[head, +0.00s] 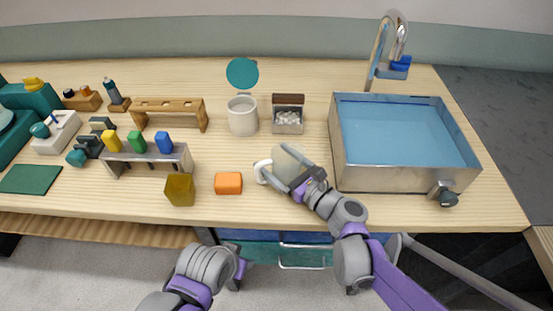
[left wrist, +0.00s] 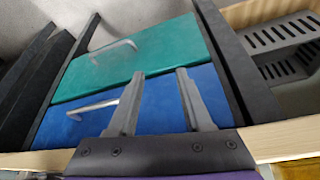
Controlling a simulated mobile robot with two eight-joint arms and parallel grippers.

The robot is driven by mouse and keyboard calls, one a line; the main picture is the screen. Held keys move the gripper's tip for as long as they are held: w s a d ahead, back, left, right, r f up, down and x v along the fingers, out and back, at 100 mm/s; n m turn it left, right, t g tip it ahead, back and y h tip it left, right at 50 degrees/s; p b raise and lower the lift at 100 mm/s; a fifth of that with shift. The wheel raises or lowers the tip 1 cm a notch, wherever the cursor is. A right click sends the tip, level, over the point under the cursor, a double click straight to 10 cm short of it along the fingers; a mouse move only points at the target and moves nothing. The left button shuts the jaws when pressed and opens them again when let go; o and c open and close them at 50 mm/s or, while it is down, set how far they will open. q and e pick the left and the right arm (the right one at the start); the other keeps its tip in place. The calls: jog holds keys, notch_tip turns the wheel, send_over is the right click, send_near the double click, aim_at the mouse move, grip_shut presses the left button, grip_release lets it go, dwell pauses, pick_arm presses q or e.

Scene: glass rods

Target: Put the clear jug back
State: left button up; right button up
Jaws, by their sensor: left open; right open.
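A pale, see-through jug (head: 283,161) with a white handle (head: 262,172) is on the counter near its front edge, left of the sink. My right gripper (head: 284,166) is open at the jug, with its fingers over and beside the body. They partly hide it, and I cannot tell whether they touch it. My left gripper (head: 243,268) is low in front of the counter. In the left wrist view it is open and empty (left wrist: 158,85), in front of a blue drawer (left wrist: 85,115) and a teal drawer (left wrist: 140,60).
The sink (head: 405,135) with its tap (head: 385,50) is right of the jug. An orange block (head: 228,183) and a yellowish block (head: 180,189) stand to the left.

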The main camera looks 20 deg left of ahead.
aim_at(297, 176)
jog(key=shift+d+r, duration=0.15)
jog(key=shift+d, duration=0.05)
jog(key=v, duration=1.1)
jog(key=shift+s+d+p, duration=0.2)
jog(key=shift+d+p, duration=0.1)
jog(key=shift+p, duration=0.05)
dwell(0.5)
